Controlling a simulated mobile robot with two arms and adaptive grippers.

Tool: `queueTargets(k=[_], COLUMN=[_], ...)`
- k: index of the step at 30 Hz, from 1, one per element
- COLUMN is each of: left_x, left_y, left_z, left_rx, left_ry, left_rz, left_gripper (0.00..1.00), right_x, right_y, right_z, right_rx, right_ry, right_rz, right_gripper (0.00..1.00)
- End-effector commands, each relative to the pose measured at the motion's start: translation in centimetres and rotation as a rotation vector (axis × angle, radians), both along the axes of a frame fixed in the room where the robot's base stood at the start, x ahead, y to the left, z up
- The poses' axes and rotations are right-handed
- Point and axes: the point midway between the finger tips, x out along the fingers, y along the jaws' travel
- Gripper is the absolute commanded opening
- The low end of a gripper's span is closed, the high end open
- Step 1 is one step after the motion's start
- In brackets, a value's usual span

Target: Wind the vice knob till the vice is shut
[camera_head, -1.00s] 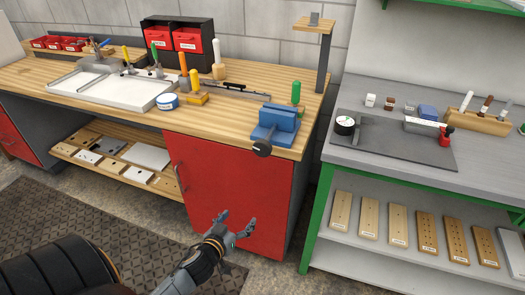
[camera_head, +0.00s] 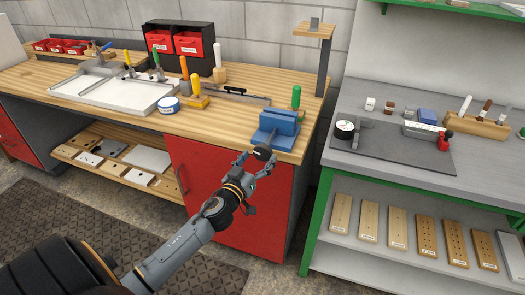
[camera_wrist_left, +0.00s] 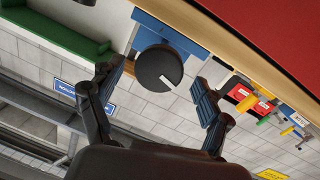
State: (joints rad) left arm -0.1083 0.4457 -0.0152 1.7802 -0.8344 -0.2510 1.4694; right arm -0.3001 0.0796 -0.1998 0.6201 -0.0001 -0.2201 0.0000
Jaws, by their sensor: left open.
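The blue vice (camera_head: 277,128) is fixed at the front right corner of the wooden workbench. Its round black knob (camera_head: 263,153) faces out over the bench's front edge. In the left wrist view the knob (camera_wrist_left: 158,68) shows a pale mark on its face, with the blue vice body (camera_wrist_left: 170,35) behind it. My left gripper (camera_head: 256,162) is open at the knob, and its two fingers (camera_wrist_left: 158,88) stand on either side of it, apart from it in the left wrist view. Whether the vice jaws are apart cannot be made out. My right gripper is not in view.
A green-handled tool (camera_head: 296,97) stands just behind the vice. The red cabinet door (camera_head: 200,170) lies below the bench edge. A grey table (camera_head: 345,155) with a green frame stands to the right, across a narrow gap.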

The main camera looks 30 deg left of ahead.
Motion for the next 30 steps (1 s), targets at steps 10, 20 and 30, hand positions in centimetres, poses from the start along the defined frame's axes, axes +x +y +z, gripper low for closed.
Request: queueTargets(k=[10, 20, 30], left_x=[3.2, 3.2, 3.2], left_y=[0.4, 0.4, 0.4], left_z=[0.0, 0.0, 0.0], left_rx=[0.001, 0.0, 0.002], left_ry=[0.001, 0.001, 0.001], left_rz=[-0.001, -0.001, 0.0], left_gripper=[0.78, 0.66, 0.23], right_x=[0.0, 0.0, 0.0], right_y=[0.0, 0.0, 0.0], right_z=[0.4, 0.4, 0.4], right_rx=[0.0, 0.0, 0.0], right_ry=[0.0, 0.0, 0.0], right_rz=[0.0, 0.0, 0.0], right_gripper=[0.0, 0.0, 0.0])
